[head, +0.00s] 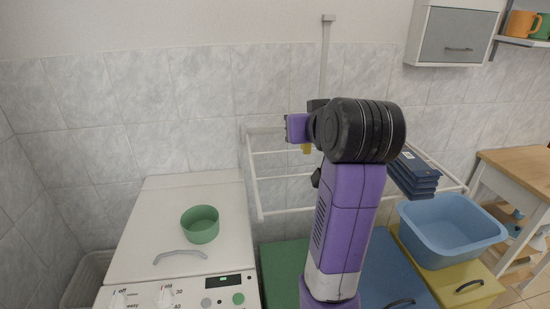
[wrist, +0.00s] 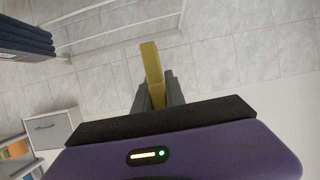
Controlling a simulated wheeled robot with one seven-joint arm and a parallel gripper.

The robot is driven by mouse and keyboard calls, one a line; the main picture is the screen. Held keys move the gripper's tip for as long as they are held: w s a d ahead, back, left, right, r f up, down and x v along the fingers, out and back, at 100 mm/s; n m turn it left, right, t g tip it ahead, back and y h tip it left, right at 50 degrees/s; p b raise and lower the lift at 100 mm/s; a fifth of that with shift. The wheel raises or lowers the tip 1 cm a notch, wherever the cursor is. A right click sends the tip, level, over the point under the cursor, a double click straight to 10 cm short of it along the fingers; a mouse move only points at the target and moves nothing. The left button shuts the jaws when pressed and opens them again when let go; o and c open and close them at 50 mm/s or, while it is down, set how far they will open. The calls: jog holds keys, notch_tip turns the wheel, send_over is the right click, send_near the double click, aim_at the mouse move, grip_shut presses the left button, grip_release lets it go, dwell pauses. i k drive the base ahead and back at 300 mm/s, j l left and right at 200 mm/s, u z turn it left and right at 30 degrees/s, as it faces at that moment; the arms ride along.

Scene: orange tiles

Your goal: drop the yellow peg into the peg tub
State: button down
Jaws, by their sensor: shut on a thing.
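The yellow peg (wrist: 152,62) is held between the two grey fingers of my gripper (wrist: 157,90) in the wrist view, with its far end sticking out beyond the fingertips. In the head view a small part of the peg (head: 306,148) shows below the purple wrist, in front of the white drying rack; the arm hides the fingers. A round green tub (head: 201,232), which looks like the peg tub, stands on the white washing machine, lower left of my gripper and apart from it. The inside that shows looks empty.
A blue basin (head: 452,232) stands on a yellow-lidded box (head: 465,290) at right. A grey wall cabinet (head: 455,36) hangs above.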

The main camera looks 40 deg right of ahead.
aim_at(201, 225)
jog(key=i+j, duration=0.7)
jog(key=i, duration=0.1)
